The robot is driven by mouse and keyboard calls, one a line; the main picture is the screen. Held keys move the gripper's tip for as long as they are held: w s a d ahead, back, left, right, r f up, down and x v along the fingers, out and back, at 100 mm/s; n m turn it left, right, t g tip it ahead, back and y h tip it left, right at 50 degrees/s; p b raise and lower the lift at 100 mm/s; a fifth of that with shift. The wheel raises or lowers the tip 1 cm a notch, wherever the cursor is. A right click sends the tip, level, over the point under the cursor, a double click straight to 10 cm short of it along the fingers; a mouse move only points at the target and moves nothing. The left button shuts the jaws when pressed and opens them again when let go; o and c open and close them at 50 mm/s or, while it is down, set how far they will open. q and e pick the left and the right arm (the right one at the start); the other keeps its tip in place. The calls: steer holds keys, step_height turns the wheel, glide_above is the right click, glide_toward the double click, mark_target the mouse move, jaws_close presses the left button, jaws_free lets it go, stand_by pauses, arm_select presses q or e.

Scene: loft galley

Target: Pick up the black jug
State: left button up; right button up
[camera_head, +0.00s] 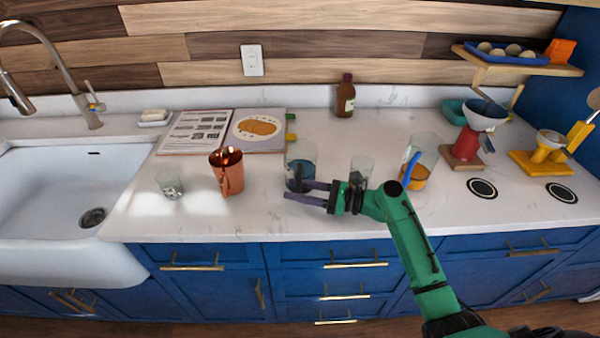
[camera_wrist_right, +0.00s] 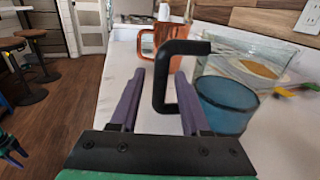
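The jug is clear glass with a black handle (camera_wrist_right: 163,75) and blue contents. In the head view the jug (camera_head: 301,154) stands on the white counter, right of the open book. My right gripper (camera_head: 310,192) reaches in from the right at the jug's front. In the right wrist view its two purple fingers (camera_wrist_right: 155,105) are apart, with the black handle standing between them. The gripper is open; no clear contact with the handle shows. The jug's glass body lies to the right in that view.
A copper mug (camera_head: 228,172) and a small glass (camera_head: 169,184) stand left of the jug. Another glass (camera_head: 361,170) and a blue-handled jug with orange contents (camera_head: 416,176) stand close on the right. A brown bottle (camera_head: 345,97) is behind. Counter space at the front left is clear.

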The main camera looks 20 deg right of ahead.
steer(key=shift+d, duration=0.1)
jaws_close()
steer(key=shift+r, duration=0.1)
stand_by(1.0)
